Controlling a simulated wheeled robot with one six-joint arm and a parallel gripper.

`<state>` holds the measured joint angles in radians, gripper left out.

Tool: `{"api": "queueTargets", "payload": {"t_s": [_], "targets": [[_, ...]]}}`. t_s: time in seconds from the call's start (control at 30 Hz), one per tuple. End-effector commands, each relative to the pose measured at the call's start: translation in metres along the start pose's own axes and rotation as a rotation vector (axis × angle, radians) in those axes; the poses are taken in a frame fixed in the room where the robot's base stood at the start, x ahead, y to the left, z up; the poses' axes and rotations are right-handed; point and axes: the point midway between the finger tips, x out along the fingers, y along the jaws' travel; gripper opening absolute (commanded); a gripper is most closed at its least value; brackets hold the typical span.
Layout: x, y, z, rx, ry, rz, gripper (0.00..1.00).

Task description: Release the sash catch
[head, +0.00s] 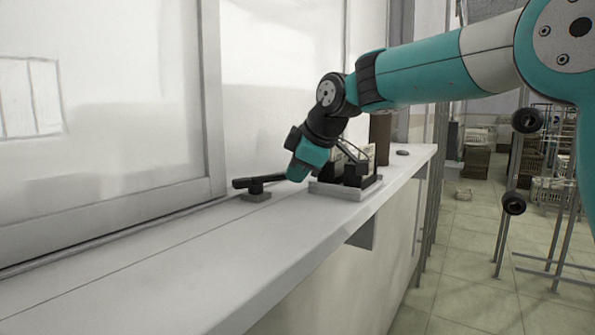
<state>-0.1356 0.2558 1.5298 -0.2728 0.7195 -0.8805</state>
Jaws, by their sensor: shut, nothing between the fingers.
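The sash catch (258,186) is a dark lever on a small grey base, on the white sill at the foot of the window frame. Its bar lies roughly level, with a thicker knob at its left end. My gripper (296,177) points down and to the left at the right end of the bar. It is shut with nothing held. I cannot tell whether its tip touches the bar. The fingertips are small and partly hidden by the teal wrist part.
A grey tray-like fixture (343,193) with dark blocks stands on the sill (200,275) just right of my gripper. The sill's near stretch is clear. Crates and racks stand beyond.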

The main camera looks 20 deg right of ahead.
Motion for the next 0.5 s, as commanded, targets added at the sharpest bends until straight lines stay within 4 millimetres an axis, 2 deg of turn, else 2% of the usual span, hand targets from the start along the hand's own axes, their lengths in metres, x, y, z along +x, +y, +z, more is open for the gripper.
{"api": "queueTargets", "payload": {"t_s": [0.5], "targets": [[0.0044, 0.0065, 0.0006, 0.003, -0.002, -0.001, 0.0]]}}
